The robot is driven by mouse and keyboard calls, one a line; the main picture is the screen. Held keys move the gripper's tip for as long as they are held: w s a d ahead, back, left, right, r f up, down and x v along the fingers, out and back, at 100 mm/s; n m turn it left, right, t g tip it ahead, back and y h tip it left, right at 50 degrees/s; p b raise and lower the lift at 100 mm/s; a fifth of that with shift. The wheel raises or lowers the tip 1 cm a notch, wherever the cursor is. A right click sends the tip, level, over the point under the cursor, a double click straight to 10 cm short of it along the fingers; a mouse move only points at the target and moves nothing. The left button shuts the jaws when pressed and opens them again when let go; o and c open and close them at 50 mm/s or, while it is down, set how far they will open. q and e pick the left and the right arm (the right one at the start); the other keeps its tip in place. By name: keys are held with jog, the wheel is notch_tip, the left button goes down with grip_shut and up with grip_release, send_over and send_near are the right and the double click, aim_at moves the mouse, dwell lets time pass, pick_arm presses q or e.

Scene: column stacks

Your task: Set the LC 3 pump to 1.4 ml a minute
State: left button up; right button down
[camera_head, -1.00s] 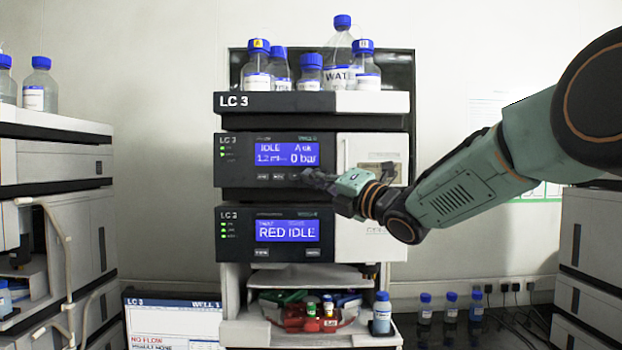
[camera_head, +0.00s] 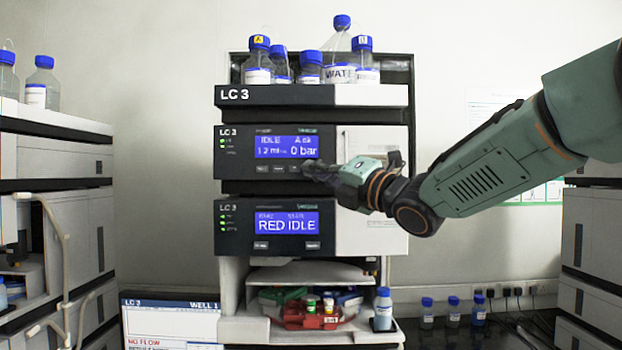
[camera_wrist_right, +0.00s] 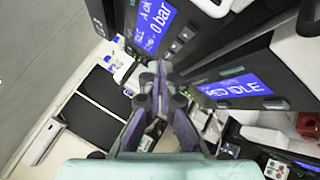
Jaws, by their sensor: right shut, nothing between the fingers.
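The LC 3 pump module (camera_head: 235,170) is the upper unit with a blue display (camera_head: 287,146). Its display reads IDLE, about 1.2 ml and 0 bar. A row of small buttons (camera_head: 278,169) lies under the display. My right gripper (camera_head: 312,170) is shut and empty, its tips in front of the right end of that row; whether they touch a button I cannot tell. In the right wrist view the shut fingers (camera_wrist_right: 160,85) point toward the panel, with the pump display (camera_wrist_right: 155,25) above. My left gripper is not in view.
Below the pump is a second LC 3 unit (camera_head: 232,240) whose display reads RED IDLE. Blue-capped bottles (camera_head: 258,75) stand on the top tray (camera_head: 290,97). A red rack (camera_head: 310,318) with vials and a monitor (camera_head: 170,325) showing NO FLOW are lower down. Other stacks flank both sides.

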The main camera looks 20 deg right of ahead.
jog(key=shift+s+a+b, duration=0.2)
jog(key=shift+s+b, duration=0.15)
jog(key=shift+s, duration=0.2)
jog(key=shift+s+a+b, duration=0.15)
jog(key=shift+s+b, duration=0.15)
jog(key=shift+s, duration=0.2)
dwell(1.1)
jog(key=shift+s+a+p, duration=0.5)
jog(key=shift+s+p, duration=0.5)
jog(key=shift+s, duration=1)
jog(key=w+d+p, duration=0.2)
jog(key=w+p, duration=0.2)
jog(key=w, duration=0.4)
jog(key=shift+w+d, duration=0.2)
jog(key=shift+w, duration=0.15)
